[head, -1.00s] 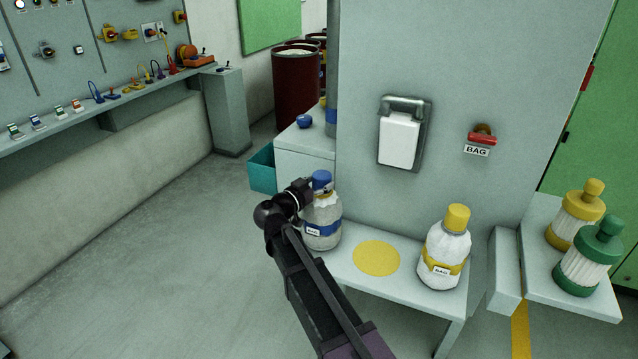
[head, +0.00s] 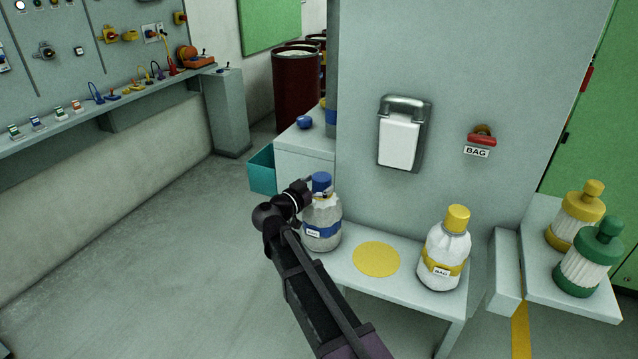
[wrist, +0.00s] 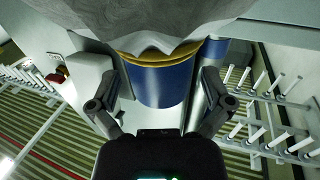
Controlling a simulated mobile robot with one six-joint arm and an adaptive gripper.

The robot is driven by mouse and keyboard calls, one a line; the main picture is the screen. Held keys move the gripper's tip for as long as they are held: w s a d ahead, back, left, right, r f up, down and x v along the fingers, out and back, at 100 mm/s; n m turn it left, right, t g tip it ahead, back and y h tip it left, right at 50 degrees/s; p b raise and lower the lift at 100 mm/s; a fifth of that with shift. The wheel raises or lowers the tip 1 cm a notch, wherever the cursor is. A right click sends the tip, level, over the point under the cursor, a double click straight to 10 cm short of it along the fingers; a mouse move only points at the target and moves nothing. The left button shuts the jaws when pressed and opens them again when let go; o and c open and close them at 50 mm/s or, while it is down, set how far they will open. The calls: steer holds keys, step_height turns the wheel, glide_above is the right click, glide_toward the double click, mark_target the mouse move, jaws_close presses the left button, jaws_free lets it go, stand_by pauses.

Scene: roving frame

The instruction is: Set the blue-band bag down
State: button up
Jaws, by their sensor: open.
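The blue-band bag (head: 322,238), a pale crumpled bag with a blue cap, blue band and "BAG" label, stands upright at the left end of a low grey table (head: 392,287). My gripper (head: 318,190) is at its neck, just below the cap. In the wrist view my gripper (wrist: 163,88) is open, with one finger on each side of the blue cap (wrist: 160,84). The fingers look apart from the cap. The bag's pale body (wrist: 165,22) fills the top of that view. The bag's contact with the table is partly hidden in the wrist view.
A yellow disc (head: 376,259) marks the table right of the bag. A yellow-band bag (head: 443,255) stands at the right end. A grey panel with a dispenser (head: 403,135) rises behind. A teal bin (head: 262,169) is behind left. Open floor lies left.

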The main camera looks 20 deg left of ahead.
steer(key=v, duration=1.1)
steer(key=shift+s, duration=0.25)
